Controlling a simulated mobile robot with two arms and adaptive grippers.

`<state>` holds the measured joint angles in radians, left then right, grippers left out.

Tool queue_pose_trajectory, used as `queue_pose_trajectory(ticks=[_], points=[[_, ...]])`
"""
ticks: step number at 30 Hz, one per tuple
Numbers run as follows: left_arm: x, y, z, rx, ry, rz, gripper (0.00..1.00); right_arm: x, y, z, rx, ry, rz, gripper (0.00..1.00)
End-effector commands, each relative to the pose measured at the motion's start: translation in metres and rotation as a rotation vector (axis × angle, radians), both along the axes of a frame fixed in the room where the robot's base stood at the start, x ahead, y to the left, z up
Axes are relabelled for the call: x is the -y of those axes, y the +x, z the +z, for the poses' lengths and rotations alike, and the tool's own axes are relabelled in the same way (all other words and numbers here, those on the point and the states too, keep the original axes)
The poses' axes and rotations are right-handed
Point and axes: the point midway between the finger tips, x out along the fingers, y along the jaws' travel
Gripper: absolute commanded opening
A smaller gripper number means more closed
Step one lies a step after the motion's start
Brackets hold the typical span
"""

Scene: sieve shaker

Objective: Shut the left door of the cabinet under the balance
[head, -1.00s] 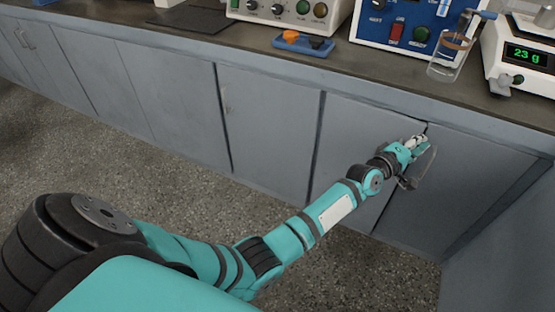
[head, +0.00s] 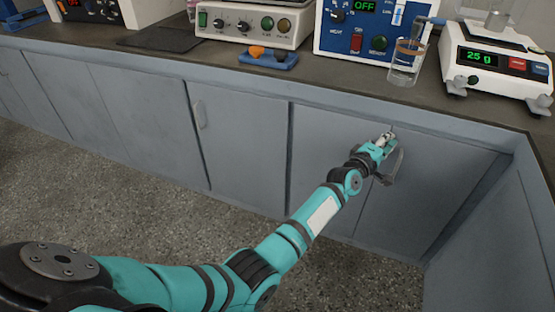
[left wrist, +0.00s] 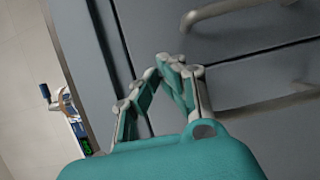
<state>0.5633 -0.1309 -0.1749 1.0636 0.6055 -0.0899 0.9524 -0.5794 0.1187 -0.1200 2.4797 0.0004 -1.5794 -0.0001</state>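The left door (head: 325,165) of the cabinet under the balance is a flat grey-blue panel. It looks flush or nearly flush with the front; a thin dark gap shows at its top right corner. The right door (head: 430,195) beside it looks closed. My left gripper (head: 385,138) is at the top of the seam between the doors, beside a grey bar handle (head: 393,168). In the left wrist view its fingertips (left wrist: 170,62) are together with nothing between them, close to the panel; contact cannot be told. My right gripper is not in view.
The balance (head: 495,60) stands on the worktop (head: 330,82) above. A glass beaker (head: 405,65) is near the worktop's front edge, above the doors. A blue tray (head: 268,60) lies farther left. The speckled floor (head: 130,195) in front is clear.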

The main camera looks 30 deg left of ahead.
Motion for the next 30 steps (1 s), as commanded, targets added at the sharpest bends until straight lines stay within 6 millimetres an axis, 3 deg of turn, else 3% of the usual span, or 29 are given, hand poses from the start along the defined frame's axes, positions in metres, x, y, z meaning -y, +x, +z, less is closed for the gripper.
queue_pose_trajectory(ticks=[8,24,30], points=[[-0.005,-0.006,0.006,0.012,-0.002,0.007,0.00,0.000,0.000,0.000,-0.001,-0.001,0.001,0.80],[-0.026,-0.094,0.000,0.000,0.000,0.001,0.00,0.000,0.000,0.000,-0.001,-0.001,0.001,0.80],[-0.031,-0.113,0.000,-0.001,0.000,0.000,0.00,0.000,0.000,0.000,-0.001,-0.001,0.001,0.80]])
